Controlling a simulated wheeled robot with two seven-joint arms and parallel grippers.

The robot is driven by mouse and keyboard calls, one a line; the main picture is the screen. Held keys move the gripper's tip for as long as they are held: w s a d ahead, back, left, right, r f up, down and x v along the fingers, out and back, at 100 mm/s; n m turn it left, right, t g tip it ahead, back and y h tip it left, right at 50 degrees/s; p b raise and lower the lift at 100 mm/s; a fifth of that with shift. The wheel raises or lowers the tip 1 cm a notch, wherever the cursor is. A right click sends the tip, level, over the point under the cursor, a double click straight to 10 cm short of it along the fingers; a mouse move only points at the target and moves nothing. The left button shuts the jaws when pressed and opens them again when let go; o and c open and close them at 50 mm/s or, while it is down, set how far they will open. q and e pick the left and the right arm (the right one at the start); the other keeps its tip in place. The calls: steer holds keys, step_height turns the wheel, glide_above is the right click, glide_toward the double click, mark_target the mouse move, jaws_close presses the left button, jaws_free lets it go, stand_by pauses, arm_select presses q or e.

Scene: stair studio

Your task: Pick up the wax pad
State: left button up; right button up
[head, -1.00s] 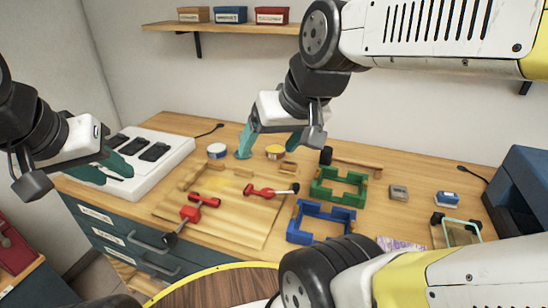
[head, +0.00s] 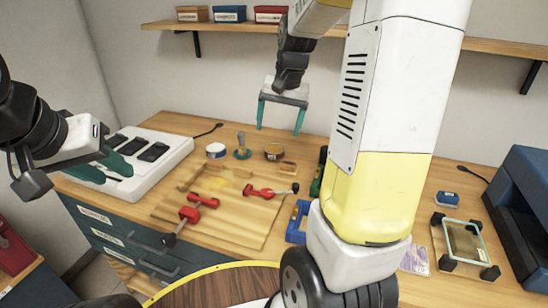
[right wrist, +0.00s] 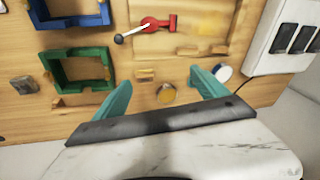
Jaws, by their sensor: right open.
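A round tin with an amber top (head: 273,152), which looks like the wax pad, sits at the back of the wooden bench. It shows in the right wrist view (right wrist: 166,93) between the spread fingers and apart from them. My right gripper (head: 278,132) is open and empty, fingers pointing down, above and behind the tin in the head view; it also shows in the right wrist view (right wrist: 160,78).
A teal-based knob-handled tool (head: 242,152), a blue-and-white tin (head: 216,150) and a small wooden block (head: 288,168) are near the amber tin. Red clamps (head: 203,200) lie on a wooden board (head: 230,229). My right arm hides much of the blue and green frames.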

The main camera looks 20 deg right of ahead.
mark_target(289, 163)
steer(key=w+d+f+m, duration=0.1)
steer(key=w+d+f, duration=0.1)
steer(key=f, duration=0.2)
steer(key=w+d+f+g, duration=0.1)
steer(key=w+d+f, duration=0.1)
steer(key=w+f, duration=0.1)
steer(key=w+d+f+m+g+h, duration=0.1)
steer(key=w+d+f, duration=0.1)
steer(key=f, duration=0.4)
steer(key=shift+w+d+m, duration=0.3)
steer(key=shift+w, duration=0.2)
steer(key=shift+w+d+f, duration=0.1)
steer(key=shift+f, duration=0.1)
step_height(289, 163, down, 8)
steer(key=shift+r, duration=0.2)
steer(key=c, duration=1.6)
step_height(289, 163, up, 10)
steer(key=shift+r, duration=0.1)
steer(key=o, duration=0.9)
steer(key=c, duration=0.6)
